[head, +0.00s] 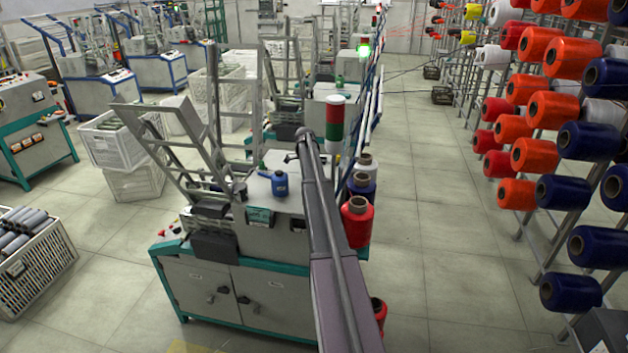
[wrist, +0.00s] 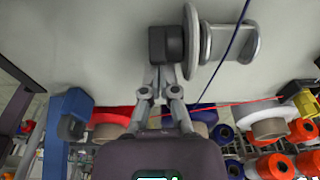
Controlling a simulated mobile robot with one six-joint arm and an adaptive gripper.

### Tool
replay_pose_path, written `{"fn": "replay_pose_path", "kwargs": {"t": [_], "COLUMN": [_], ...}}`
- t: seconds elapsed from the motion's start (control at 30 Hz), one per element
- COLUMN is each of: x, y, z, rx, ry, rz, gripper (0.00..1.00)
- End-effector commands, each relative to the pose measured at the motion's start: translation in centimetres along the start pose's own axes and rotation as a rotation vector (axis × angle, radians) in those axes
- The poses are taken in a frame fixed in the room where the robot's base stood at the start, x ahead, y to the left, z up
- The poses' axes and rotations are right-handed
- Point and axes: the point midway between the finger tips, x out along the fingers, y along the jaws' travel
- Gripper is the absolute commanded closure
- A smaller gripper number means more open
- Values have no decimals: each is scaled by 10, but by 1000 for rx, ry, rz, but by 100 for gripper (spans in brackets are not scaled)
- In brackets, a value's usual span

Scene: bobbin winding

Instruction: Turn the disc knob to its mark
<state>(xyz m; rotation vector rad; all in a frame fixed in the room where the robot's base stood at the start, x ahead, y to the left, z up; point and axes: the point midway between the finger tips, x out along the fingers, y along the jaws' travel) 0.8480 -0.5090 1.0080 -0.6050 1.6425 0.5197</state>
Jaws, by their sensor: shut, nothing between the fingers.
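In the wrist view, my gripper (wrist: 165,45) reaches up from the bottom edge, its dark fingertips together with nothing between them. A grey disc (wrist: 191,42), seen nearly edge-on, stands just right of the fingertips; it seems to be the disc knob. Fingertips and disc look very close, and I cannot tell whether they touch. A grey spool-shaped part (wrist: 243,42) sits right of the disc. No mark can be made out. In the head view, my arm stretches over the winding machine (head: 275,235); the disc is too small or hidden to tell there.
In the wrist view, a dark blue thread (wrist: 232,45) runs past the disc and a red thread (wrist: 240,102) crosses below. A red-green signal lamp (head: 335,125) and thread cones (head: 357,222) stand close to my arm. A blue can (head: 280,184) stands on the machine top.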

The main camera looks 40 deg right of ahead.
Motion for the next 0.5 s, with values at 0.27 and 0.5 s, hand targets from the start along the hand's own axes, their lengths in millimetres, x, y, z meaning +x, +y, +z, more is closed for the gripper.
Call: {"fn": "replay_pose_path", "kwargs": {"t": [0.27,0.5], "x": [-2,-5], "y": [0,0], "z": [2,6], "rx": [-1,-2], "ry": [-1,-3], "rz": [0,0], "gripper": [100,100]}}
